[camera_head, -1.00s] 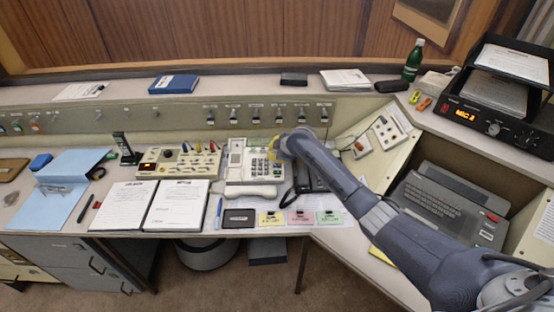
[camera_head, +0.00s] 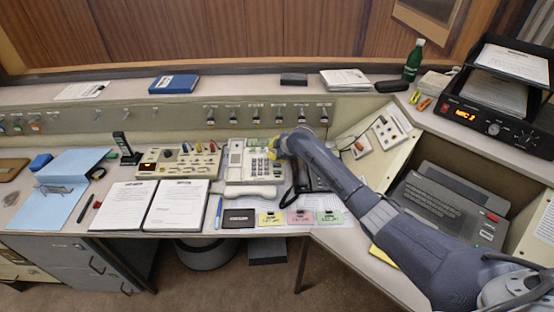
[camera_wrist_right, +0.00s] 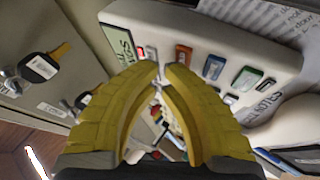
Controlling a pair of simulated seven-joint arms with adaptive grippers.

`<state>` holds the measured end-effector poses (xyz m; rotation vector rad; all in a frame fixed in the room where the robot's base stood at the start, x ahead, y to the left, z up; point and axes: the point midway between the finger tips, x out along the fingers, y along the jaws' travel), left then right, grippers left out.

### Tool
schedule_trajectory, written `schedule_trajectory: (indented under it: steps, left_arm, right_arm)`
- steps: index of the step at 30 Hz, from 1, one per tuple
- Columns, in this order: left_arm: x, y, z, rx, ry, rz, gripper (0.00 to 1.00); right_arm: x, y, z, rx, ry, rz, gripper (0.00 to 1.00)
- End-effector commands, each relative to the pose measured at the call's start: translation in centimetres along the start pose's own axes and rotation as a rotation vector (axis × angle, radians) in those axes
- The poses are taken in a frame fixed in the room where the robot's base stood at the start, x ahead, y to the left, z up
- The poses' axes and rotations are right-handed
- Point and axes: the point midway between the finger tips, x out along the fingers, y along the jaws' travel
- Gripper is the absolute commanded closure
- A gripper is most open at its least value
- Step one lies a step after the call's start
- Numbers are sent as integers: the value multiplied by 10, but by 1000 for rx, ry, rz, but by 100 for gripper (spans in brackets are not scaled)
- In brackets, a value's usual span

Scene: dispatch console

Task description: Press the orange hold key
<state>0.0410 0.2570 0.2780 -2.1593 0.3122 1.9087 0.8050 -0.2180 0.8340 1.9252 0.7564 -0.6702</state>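The cream desk phone (camera_head: 246,176) sits on the console in the head view. In the right wrist view its panel (camera_wrist_right: 232,42) carries a row of coloured keys. The orange key (camera_wrist_right: 183,55) is just beyond my fingertips, between a red key (camera_wrist_right: 141,52) and a blue key (camera_wrist_right: 213,67). My right gripper (camera_wrist_right: 165,70) has yellow fingers with their tips together and nothing held. In the head view my right gripper (camera_head: 275,150) is over the phone's right part and hides some keys. I cannot tell whether the fingertips touch the panel. My left gripper is out of view.
A switch panel (camera_head: 178,163) stands left of the phone, with an open binder (camera_head: 148,206) in front of it. A cream handset (camera_head: 250,192) lies in front of the phone. Key switches (camera_wrist_right: 40,65) line the upright panel behind.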

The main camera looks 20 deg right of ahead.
Motion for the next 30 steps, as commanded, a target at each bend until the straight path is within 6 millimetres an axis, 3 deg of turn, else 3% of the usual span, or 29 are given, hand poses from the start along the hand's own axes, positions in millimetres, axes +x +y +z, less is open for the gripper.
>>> schedule_trajectory:
  steps: [17,30]
  left_arm:
    - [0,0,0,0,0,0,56]
    - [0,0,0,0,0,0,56]
  right_arm:
    - [-8,5,-5,-1,1,1,100]
    - [-36,20,-19,-2,1,2,100]
